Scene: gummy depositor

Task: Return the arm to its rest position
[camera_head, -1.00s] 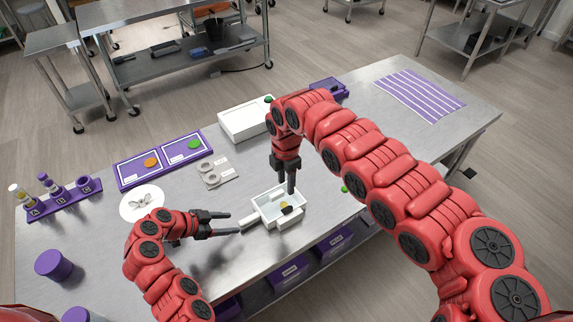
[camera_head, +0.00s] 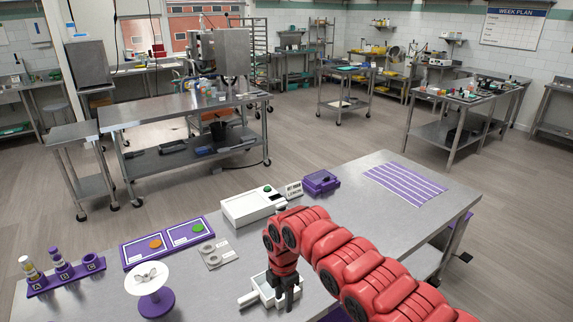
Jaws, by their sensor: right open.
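My right arm reaches in from the lower right. Its right gripper (camera_head: 288,299) points down at a white tray with a handle (camera_head: 247,298) at the bottom edge of the view. The jaws are open, over or beside the tray; I cannot tell whether they touch it. The near part of the tray is hidden by the gripper and cut off by the frame. My left arm and gripper are out of view.
A white box with a green button (camera_head: 239,212) and a purple case (camera_head: 320,182) stand behind my right arm. At left are a purple lettered rack (camera_head: 68,281), a white dish on a purple stand (camera_head: 156,303) and two purple-framed pads (camera_head: 148,260). The striped purple mat's surroundings are clear.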

